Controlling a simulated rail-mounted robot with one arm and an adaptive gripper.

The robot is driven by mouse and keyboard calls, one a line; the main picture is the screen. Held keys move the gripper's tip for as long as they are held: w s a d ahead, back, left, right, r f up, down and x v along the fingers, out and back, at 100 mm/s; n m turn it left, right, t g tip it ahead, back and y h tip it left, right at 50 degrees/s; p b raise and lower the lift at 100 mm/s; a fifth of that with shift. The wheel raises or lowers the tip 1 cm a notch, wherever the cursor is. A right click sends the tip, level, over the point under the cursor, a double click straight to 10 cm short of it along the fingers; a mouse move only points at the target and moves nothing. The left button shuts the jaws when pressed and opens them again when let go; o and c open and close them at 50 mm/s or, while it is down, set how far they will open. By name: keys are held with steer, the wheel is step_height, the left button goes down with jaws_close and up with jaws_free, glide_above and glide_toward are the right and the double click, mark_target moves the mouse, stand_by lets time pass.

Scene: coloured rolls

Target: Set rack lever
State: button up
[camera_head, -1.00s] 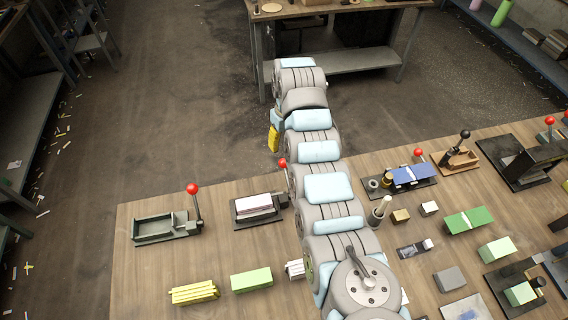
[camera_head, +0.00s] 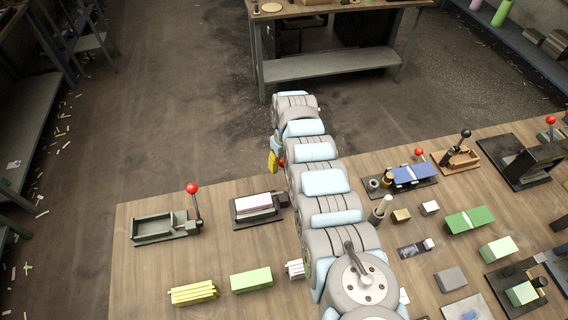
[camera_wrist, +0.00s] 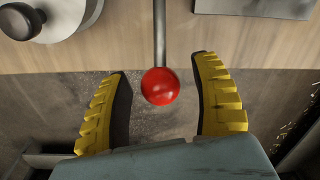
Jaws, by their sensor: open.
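The rack (camera_head: 240,222) is a dark base with a pale block (camera_head: 258,201) on it, near the table's far edge. Its lever has a red ball knob (camera_head: 281,161), now mostly hidden by my arm and gripper. In the wrist view the red knob (camera_wrist: 160,87) sits between my two yellow fingers, on a thin grey rod (camera_wrist: 160,32). My gripper (camera_head: 273,162) is open, with a visible gap between the knob and each finger. The knob lies nearer the left finger. I cannot tell whether the fingers are level with it in depth.
A green-grey tray rack with another red-knobbed lever (camera_head: 192,188) stands to the left. A yellow block stack (camera_head: 194,292) and a green block (camera_head: 251,280) lie in front. A blue-topped fixture (camera_head: 413,175) stands to the right. Open floor lies beyond the table's far edge.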

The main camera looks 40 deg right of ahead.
stand_by(0.3)
jaws_close()
steer(key=shift+d+r+p, duration=0.1)
steer(key=shift+r+p, duration=0.05)
steer(key=shift+p, duration=0.35)
